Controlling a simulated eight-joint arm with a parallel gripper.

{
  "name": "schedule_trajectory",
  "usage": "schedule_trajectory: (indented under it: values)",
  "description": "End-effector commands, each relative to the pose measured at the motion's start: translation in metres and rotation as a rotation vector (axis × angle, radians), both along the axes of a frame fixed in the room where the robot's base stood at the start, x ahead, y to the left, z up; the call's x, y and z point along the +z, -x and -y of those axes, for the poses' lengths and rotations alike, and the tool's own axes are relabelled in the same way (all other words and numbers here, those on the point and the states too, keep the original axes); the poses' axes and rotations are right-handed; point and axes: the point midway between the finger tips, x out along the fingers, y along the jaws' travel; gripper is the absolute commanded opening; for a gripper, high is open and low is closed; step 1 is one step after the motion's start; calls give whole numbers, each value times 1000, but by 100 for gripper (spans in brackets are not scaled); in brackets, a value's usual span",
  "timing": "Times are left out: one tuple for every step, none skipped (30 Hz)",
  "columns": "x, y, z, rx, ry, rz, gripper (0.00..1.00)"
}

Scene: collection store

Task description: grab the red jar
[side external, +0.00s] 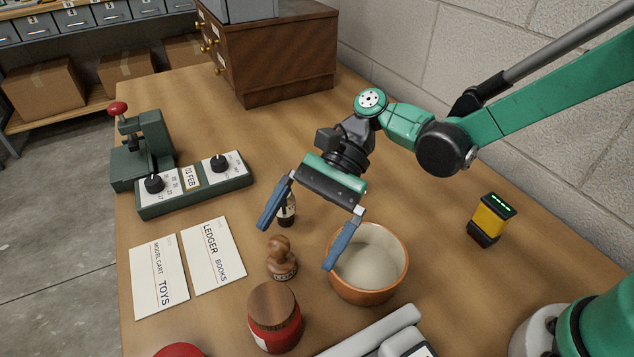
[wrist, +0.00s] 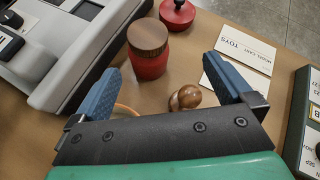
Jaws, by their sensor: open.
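The red jar (side external: 275,329) with a round wooden lid stands upright on the table near the front in the side view. It also shows in the wrist view (wrist: 150,66), ahead of my gripper and between the directions of its two fingers. My gripper (side external: 300,238) is open and empty, with blue fingers spread wide. In the side view it hangs above the table, up and right of the jar and apart from it. One finger is in front of the rim of an orange pot (side external: 397,282); I cannot tell whether they touch.
A wooden stamp (side external: 281,258) stands between my gripper and the jar. A small dark bottle (side external: 287,212) is behind the left finger. A grey machine (side external: 384,335) lies right of the jar. Two cards (side external: 212,256), a green date device (side external: 196,184) and a yellow-black device (side external: 490,220) lie farther off.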

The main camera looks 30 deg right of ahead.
Motion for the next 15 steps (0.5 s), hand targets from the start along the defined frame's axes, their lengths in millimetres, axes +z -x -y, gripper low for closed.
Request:
schedule_trajectory:
  values:
    - [-6, 4, -7, 17, -18, -73, 100]
    - [-8, 6, -10, 24, -25, -113, 100]
    - [-11, 9, -13, 33, -33, -159, 100]
    - [-13, 11, -15, 40, -37, -189, 100]
    - [-14, 13, -16, 46, -41, -213, 100]
    - [-15, 15, -18, 52, -43, -237, 100]
    - [-16, 16, -19, 57, -45, -250, 100]
    - [-17, 18, -20, 59, -45, -261, 100]
    - [-18, 20, -22, 62, -46, -269, 100]
    - [-20, 21, -24, 63, -46, -272, 100]
    - [-21, 23, -27, 63, -47, -273, 100]
    - [-23, 26, -31, 63, -47, -273, 100]
    - [-25, 29, -34, 64, -45, -272, 100]
    - [-26, 31, -38, 64, -45, -272, 100]
    - [-28, 34, -42, 64, -46, -271, 100]
